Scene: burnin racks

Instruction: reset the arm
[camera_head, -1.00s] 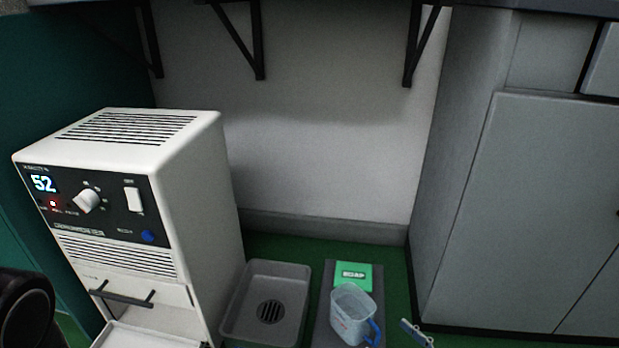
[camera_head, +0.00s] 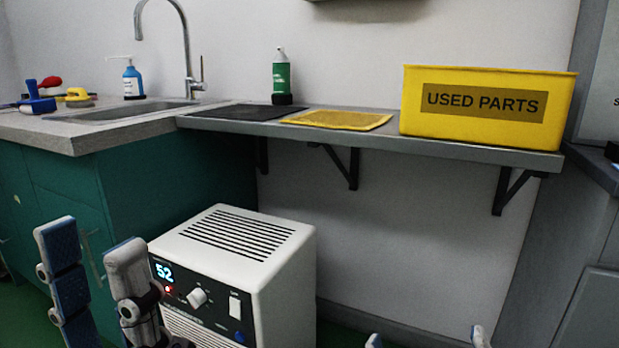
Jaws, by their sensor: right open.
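My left gripper (camera_head: 94,243) is at the lower left, its two blue and grey fingers pointing up and apart with nothing between them. It shows in front of the teal cabinet and just left of the white machine. My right gripper (camera_head: 427,339) shows only as two fingertips at the bottom edge, right of the machine. The tips are wide apart, and the rest of that gripper is out of the picture.
The white machine (camera_head: 285,275) with a lit "52" display stands on the floor. Above it, a wall shelf (camera_head: 350,135) carries a dark mat, a yellow mat, a green bottle and a yellow USED PARTS bin (camera_head: 425,122). A sink counter (camera_head: 75,137) is at the left.

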